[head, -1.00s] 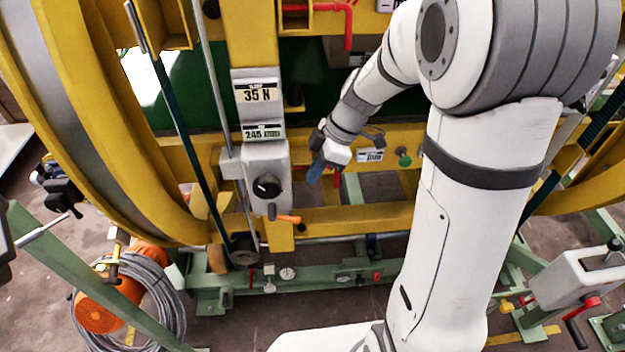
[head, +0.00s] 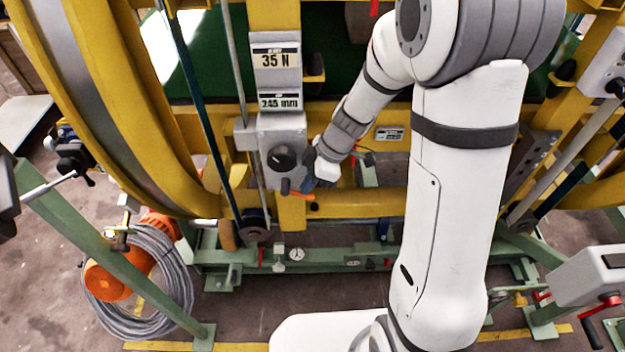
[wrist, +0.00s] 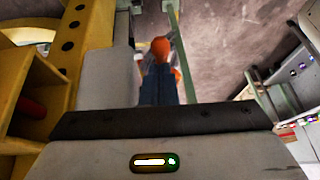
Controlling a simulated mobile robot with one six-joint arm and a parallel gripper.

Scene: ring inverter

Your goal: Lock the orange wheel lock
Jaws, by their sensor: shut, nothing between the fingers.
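The orange wheel lock handle (head: 303,195) sticks out to the right from the bottom of a grey box (head: 283,130) with a black knob. My gripper (head: 308,184) is right beside the handle, just above it and at the box's lower right corner. The blue fingers (wrist: 160,85) are shut with nothing between them. In the wrist view a rounded orange part (wrist: 160,48) shows just beyond the fingertips; it looks like the handle's end. I cannot tell whether the fingers touch it.
The box is fixed on a yellow post (head: 291,212) below the 35 N label (head: 276,60). A thin grey rod and a large yellow ring (head: 150,120) stand to the left. A green frame (head: 330,255) runs below.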

